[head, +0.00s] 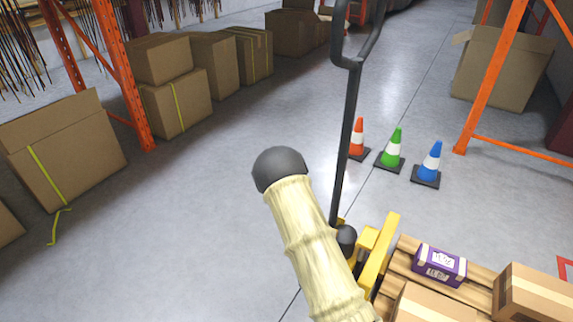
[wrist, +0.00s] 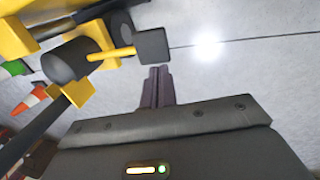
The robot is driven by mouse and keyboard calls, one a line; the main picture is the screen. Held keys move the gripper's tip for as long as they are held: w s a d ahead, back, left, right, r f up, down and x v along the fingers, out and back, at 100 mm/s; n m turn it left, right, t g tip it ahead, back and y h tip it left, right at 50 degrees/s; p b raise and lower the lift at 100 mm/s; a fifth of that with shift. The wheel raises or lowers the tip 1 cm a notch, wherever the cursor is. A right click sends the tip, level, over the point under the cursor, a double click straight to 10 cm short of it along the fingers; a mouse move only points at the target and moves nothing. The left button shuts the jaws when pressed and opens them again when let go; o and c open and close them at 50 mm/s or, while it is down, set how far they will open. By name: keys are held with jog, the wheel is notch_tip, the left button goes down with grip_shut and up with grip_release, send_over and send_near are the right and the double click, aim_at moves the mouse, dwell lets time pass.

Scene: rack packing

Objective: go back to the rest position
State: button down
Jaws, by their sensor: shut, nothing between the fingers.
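My gripper (wrist: 159,72) shows in the wrist view with its two dark fingers together and nothing between them. It points over bare grey floor, close beside the yellow and black parts of a pallet jack (wrist: 85,55). In the head view my pale-sleeved arm rises from the bottom centre and ends in a dark rounded joint. My gripper itself cannot be made out in that view.
The jack's black handle (head: 347,140) stands right of my arm. A wooden pallet (head: 407,250) bears a purple box (head: 439,266) and cartons. Orange (head: 358,139), green (head: 392,149) and blue (head: 430,163) cones stand beyond.

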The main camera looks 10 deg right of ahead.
jog(key=shift+r, duration=0.1)
notch_tip(320, 180, up, 17)
jog(key=s+m, duration=0.1)
jog(key=m, duration=0.4)
jog(key=s+a+r+m+y, duration=0.2)
jog(key=s+r+m, duration=0.3)
jog(key=s+r, duration=0.65)
notch_tip(320, 180, up, 37)
jog(key=w+p, duration=0.1)
jog(key=p, duration=3.4)
jog(key=shift+w+t, duration=0.3)
jog(key=shift+w, duration=0.15)
